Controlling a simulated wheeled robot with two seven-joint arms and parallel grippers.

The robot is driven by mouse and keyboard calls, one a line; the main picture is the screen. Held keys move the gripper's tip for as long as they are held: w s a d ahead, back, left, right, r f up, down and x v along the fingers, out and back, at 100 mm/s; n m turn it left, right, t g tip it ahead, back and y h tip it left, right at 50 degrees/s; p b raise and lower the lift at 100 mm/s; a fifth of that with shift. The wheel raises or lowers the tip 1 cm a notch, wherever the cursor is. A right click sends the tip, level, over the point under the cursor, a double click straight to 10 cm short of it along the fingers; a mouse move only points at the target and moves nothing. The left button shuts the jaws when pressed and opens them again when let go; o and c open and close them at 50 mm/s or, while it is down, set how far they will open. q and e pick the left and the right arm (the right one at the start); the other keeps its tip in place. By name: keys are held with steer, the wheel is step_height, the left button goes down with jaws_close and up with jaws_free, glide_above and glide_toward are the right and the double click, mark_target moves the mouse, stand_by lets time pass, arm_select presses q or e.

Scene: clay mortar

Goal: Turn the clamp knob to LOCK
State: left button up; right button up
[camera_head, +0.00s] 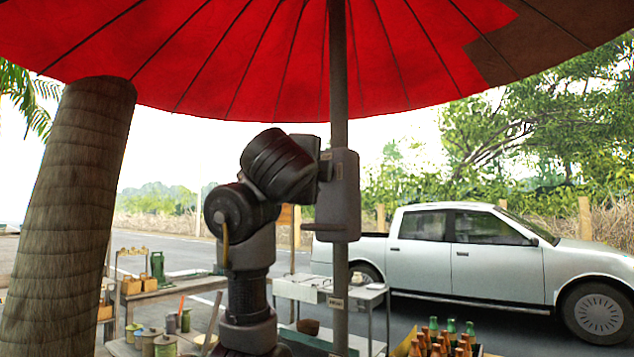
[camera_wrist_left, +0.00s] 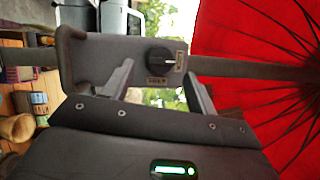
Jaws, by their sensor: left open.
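The clamp (camera_head: 338,195) is a grey housing on the umbrella pole in the head view. In the left wrist view its grey plate (camera_wrist_left: 100,62) lies across the picture. A round black clamp knob (camera_wrist_left: 160,60) sits on it, with a light pointer mark aimed right. One small label (camera_wrist_left: 180,61) is right of the knob and another (camera_wrist_left: 157,81) is below it; I cannot read them surely. My left gripper (camera_wrist_left: 158,72) is open, its fingers apart on either side of the knob, not visibly touching it. The knob is hidden in the head view. My right gripper is not in view.
The pole (camera_head: 338,70) rises to a red umbrella (camera_head: 250,60) overhead. A tree trunk (camera_head: 75,200) stands at left. Below are a white side table (camera_head: 320,290), a wooden bench with pots, and bottles (camera_head: 440,338). A silver pickup (camera_head: 470,255) is parked behind.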

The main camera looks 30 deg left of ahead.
arm_select(q)
steer(key=b+v, duration=0.2)
steer(key=v, duration=0.5)
steer(key=shift+b, duration=0.4)
steer(key=shift+d, duration=0.1)
